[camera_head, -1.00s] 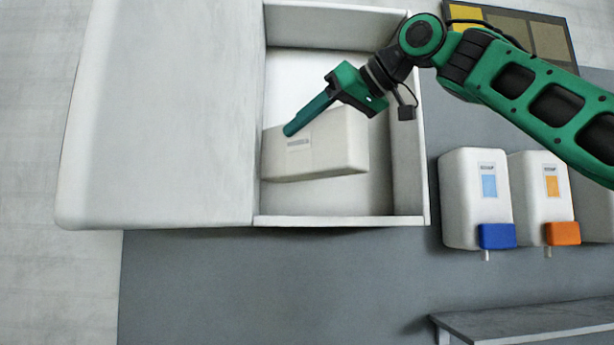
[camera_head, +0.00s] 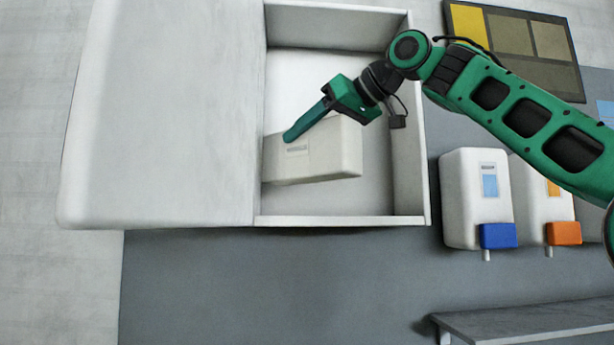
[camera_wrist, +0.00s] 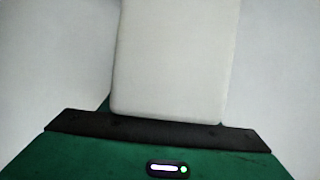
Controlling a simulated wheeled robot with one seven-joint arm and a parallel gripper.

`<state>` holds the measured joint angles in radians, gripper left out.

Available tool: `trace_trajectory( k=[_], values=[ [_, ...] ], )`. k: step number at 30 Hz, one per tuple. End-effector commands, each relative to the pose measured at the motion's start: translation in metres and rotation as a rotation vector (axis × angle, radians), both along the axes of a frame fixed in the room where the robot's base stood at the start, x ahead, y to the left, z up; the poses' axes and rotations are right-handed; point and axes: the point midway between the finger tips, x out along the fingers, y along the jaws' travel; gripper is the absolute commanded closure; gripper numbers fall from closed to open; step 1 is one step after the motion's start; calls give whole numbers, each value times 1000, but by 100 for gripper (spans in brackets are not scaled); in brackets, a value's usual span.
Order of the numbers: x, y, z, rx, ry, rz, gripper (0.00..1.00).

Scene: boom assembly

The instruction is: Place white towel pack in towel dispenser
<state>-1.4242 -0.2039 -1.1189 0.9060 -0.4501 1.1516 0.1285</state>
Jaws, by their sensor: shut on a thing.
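The white towel pack (camera_head: 325,158) is a white block with a small label, inside the open white towel dispenser (camera_head: 340,223). It lies slightly tilted in the picture, towards the dispenser's left side, and its left end reaches the edge of the opened door. My gripper (camera_head: 292,134) is shut on the pack, with a green finger across its top left. The other finger is hidden. In the wrist view the pack (camera_wrist: 175,60) fills the middle, just ahead of the dark edge of my gripper. Whether the pack touches the dispenser's back cannot be told.
The dispenser's large white door (camera_head: 165,120) stands open on the left. To the right hang a soap dispenser with a blue lever (camera_head: 477,190) and one with an orange lever (camera_head: 540,200). A grey shelf (camera_head: 525,322) is at lower right, and a framed board (camera_head: 515,45) at upper right.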

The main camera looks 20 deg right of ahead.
Motion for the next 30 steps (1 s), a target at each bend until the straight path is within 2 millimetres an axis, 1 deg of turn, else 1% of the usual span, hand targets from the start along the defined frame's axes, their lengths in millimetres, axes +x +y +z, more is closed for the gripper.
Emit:
trace_trajectory(
  k=[10, 24, 30],
  values=[
    [0, -2, -9, -1, -2, -4, 77],
    [0, -2, -30, 2, -1, -3, 77],
    [-1, -2, -32, 2, -2, -1, 77]
  ],
)
